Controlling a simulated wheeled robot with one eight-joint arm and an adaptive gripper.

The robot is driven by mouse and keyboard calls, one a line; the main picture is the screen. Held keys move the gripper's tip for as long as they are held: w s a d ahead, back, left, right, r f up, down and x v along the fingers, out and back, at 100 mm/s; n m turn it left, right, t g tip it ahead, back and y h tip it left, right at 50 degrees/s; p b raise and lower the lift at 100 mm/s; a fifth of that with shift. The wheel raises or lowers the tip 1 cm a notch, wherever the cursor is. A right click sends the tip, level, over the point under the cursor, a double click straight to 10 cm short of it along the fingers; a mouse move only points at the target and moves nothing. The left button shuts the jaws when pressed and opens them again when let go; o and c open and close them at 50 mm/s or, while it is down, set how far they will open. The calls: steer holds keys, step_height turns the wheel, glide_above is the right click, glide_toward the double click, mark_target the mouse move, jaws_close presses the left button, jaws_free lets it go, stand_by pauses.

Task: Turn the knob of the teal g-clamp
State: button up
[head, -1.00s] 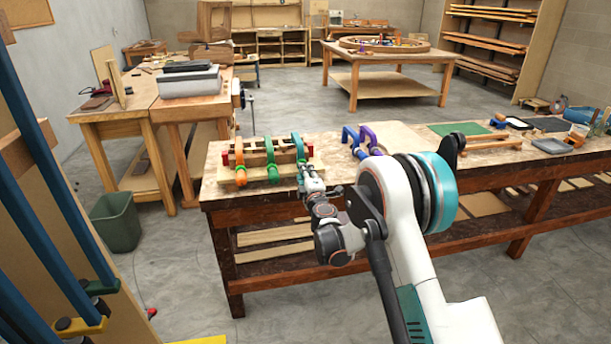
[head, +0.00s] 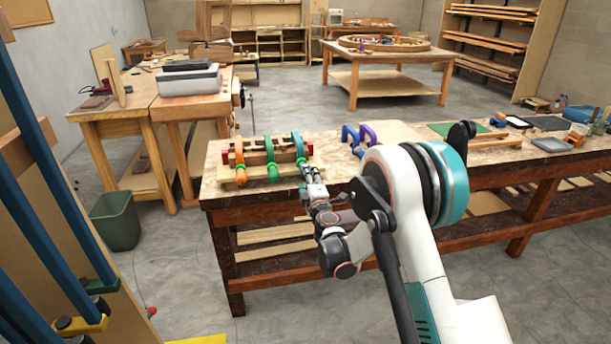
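The teal g-clamp (head: 299,146) is the right one of three clamps on the wooden lamination form (head: 255,151) at the left end of the workbench. Its arched frame stands over the form, and its lower end points toward me. My gripper (head: 305,168) is at that lower front end, where the knob sits. The fingers are very small here and overlap the knob, so I cannot tell whether they are open or closed around it. The knob itself is mostly hidden.
A green clamp (head: 271,152) and an orange clamp (head: 240,160) stand close to the left on the same form. Blue and purple clamps (head: 368,135) lie farther right on the workbench (head: 215,187). A green bin (head: 115,222) stands on the floor at left.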

steer(key=v, duration=0.8)
steer(key=s+d+r+m+h, duration=0.3)
steer(key=d+r+m+h, duration=0.3)
steer(key=d+r, duration=0.6)
steer(key=s+d+r+m+g+h, duration=0.25)
steer(key=s+d+r+m, duration=0.25)
steer(key=s+d+m, duration=0.35)
steer(key=s+d+f+m+g+y, duration=0.1)
steer(key=s+f+g, duration=0.1)
steer(key=s, duration=0.8)
steer(key=s+d+f+m+g+y, duration=0.1)
steer(key=s+f+m+g, duration=0.1)
steer(key=s, duration=0.9)
steer(key=s+d+f+m+g+y, duration=0.1)
steer(key=s+g, duration=0.3)
steer(key=s, duration=0.7)
steer(key=shift+f+m, duration=0.4)
steer(key=shift+m, duration=0.15)
steer(key=shift+s+y, duration=0.1)
steer(key=shift+y, duration=0.15)
